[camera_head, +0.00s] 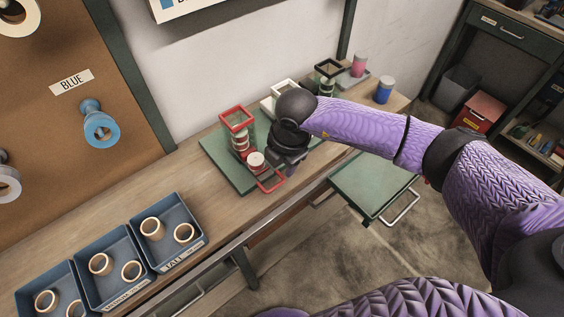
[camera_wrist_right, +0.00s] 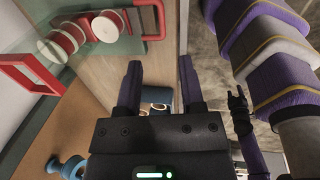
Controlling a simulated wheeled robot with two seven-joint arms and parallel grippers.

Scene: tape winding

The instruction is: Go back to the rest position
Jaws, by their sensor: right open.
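My right gripper (camera_head: 287,163) is over the front part of the green board (camera_head: 222,168), near a red frame. In the right wrist view its two fingers (camera_wrist_right: 160,88) are spread apart with nothing gripped between them. A red upright frame (camera_head: 236,118), a stack of red-and-white rolls (camera_head: 241,143) and a pale-topped roll (camera_head: 256,160) stand on the board, left of the gripper. These rolls (camera_wrist_right: 104,27) show at the top left of the wrist view.
Several blue trays (camera_head: 111,268) with tan rings stand at the bench's left. White, black and pink stations, with a blue roll (camera_head: 384,89), continue to the right. A pegboard (camera_head: 60,120) holds a blue spool (camera_head: 99,124). A green shelf (camera_head: 372,184) juts out in front.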

